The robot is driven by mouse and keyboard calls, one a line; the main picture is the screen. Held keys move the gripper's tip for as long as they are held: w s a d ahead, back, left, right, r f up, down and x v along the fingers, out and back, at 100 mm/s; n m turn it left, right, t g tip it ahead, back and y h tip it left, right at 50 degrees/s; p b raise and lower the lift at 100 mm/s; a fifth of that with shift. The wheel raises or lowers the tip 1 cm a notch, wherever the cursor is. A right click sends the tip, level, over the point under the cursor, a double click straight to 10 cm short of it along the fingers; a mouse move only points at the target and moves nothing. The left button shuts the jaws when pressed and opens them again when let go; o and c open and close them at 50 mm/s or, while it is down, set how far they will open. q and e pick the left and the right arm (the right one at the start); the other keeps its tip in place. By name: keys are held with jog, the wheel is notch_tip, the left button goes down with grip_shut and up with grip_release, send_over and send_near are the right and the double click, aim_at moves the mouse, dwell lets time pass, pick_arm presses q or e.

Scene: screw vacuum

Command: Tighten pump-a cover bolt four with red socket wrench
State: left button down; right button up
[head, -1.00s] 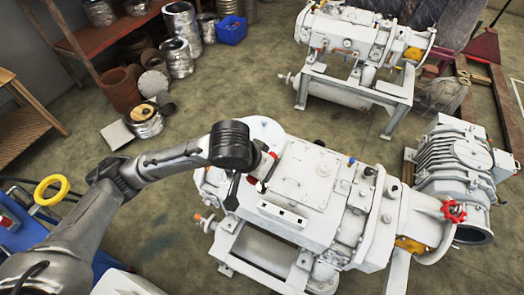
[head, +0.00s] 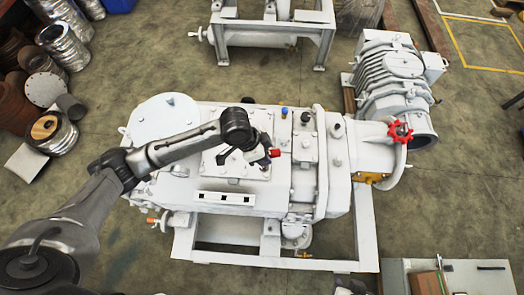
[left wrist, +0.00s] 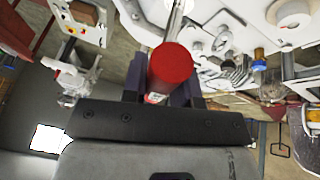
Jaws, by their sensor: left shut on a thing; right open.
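A large white pump (head: 345,205) fills the middle of the head view. A flat square cover (head: 212,172) lies on its top, partly behind my arm. My left gripper (head: 262,155) is over this cover, mostly hidden by its own arm. It is shut on the red socket wrench (head: 276,153). In the left wrist view the wrench's red end (left wrist: 172,66) sits between the dark fingers, and a silver shaft runs up from it over white machinery. The socket end and bolt four cannot be made out. My right gripper is open; its details are unclear in the head view.
A ribbed white blower (head: 392,85) with a red handwheel (head: 400,132) stands at the pump's right. A second white machine's frame (head: 270,35) is behind. Cans and drums (head: 65,45) stand at left.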

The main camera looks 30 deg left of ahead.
pick_arm(q)
jog(key=shift+w+d+m+g, duration=0.2)
jog(key=shift+w+m+g, duration=0.15)
jog(key=shift+m, duration=0.55)
jog(key=shift+w+r+m+g, duration=0.15)
jog(key=shift+m+g, duration=0.1)
jog(key=shift+m, duration=0.35)
jog(key=shift+s+d+m+g, duration=0.15)
jog(key=shift+m+g, duration=0.1)
jog(key=shift+m, duration=0.3)
jog(key=shift+s+d+m+g, duration=0.1)
jog(key=shift+m+g, duration=0.15)
jog(key=shift+m, duration=0.3)
jog(key=shift+a+m+g, duration=0.1)
jog(key=shift+m+g, duration=0.3)
jog(key=shift+m, duration=0.6)
